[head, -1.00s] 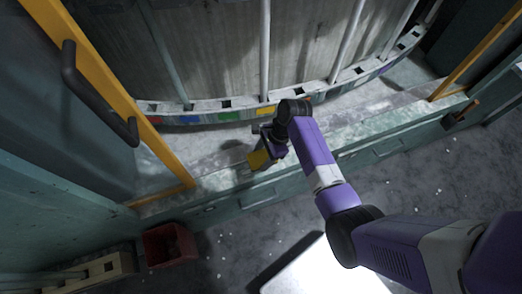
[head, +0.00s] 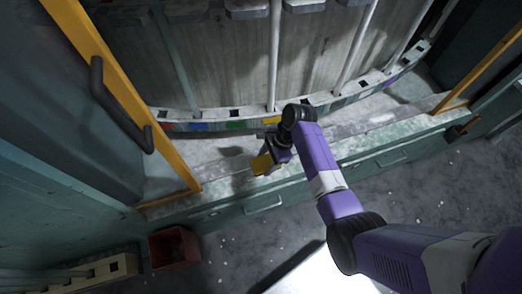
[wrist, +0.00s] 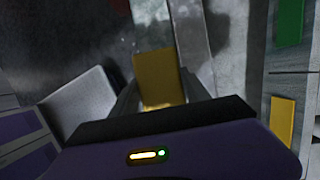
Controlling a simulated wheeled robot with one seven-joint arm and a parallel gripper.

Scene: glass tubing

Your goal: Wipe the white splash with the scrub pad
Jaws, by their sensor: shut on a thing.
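My gripper (head: 273,157) is shut on a yellow scrub pad (head: 262,164), which is held out over the front of the pale ledge. In the wrist view the pad (wrist: 155,75) stands between the two fingers (wrist: 155,100), its far end clear of them. A whitish patch (head: 382,117), which looks like the white splash, lies on the ledge to the right of my gripper, well apart from the pad. I cannot tell whether the pad touches the ledge.
A curved rim with coloured labels (head: 236,124) and upright rods (head: 274,60) borders the ledge behind. Yellow posts (head: 120,95) stand at both sides, the left one with a dark handle (head: 120,108). A red bin (head: 173,248) sits on the floor.

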